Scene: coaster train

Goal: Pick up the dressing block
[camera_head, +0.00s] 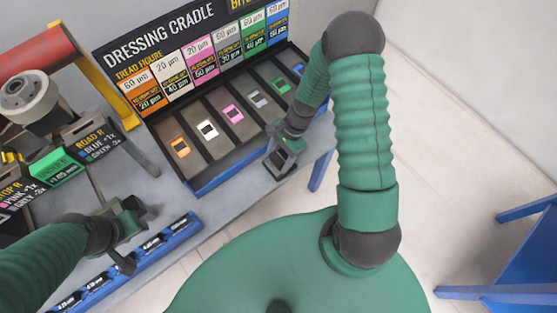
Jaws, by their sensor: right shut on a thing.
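The dressing cradle (214,176) holds a row of long dark slots with small coloured pieces: orange (180,147), white (207,129), pink (233,113), grey (258,98), green (281,85) and blue (298,70). My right gripper (281,163) is at the cradle's front edge, below the grey and green slots. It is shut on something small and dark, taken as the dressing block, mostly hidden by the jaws. My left gripper (131,222) is over the bench at the lower left, apart from the cradle. Its jaw opening is unclear.
A label board (196,52) stands behind the cradle. A blue labelled rail (150,246) runs along the bench's front edge. Blue furniture (515,265) stands on the floor at right.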

